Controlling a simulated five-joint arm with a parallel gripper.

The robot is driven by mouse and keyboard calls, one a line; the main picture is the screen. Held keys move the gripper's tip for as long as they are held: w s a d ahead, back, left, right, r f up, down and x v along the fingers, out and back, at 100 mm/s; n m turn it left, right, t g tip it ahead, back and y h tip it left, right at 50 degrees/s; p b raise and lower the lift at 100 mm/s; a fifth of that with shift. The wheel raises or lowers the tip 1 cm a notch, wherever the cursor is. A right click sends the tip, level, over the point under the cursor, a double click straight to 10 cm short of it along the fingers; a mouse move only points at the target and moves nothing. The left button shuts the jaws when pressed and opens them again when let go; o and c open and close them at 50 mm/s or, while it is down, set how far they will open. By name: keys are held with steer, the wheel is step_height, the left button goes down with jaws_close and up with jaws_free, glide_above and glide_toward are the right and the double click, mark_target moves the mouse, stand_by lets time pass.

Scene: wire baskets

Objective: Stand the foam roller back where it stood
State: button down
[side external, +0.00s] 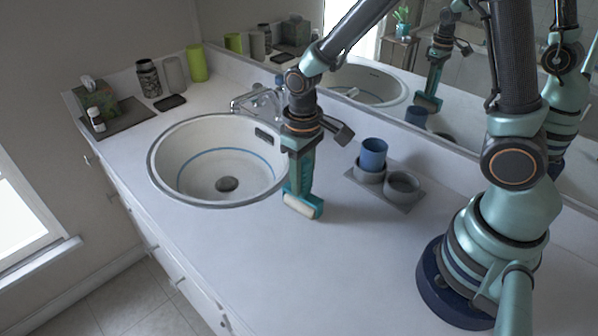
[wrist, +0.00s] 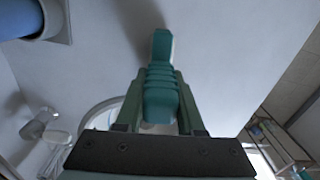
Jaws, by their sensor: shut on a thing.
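The foam roller has a teal frame and a cream roll (side external: 300,205) at its lower end. My gripper (side external: 300,168) points down just right of the sink and is shut on the roller's teal handle. The roller hangs nearly upright, roll down, close to the counter; I cannot tell whether it touches. In the wrist view the ribbed teal handle (wrist: 161,85) sits between both fingers, and the cream roll is mostly hidden.
The white sink (side external: 180,196) with its faucet (side external: 262,100) is to the left. On the right, a grey tray (side external: 408,207) holds a blue cup (side external: 373,154) and grey cups (side external: 402,185). Several containers and a tissue box (side external: 97,100) stand at the far left. The front counter is clear.

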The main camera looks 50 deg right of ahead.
steer(key=shift+c, duration=2.2)
jaws_free()
steer(key=shift+r, duration=0.1)
steer(key=shift+r, duration=3.9)
step_height(320, 180, up, 12)
steer(key=shift+r, duration=0.1)
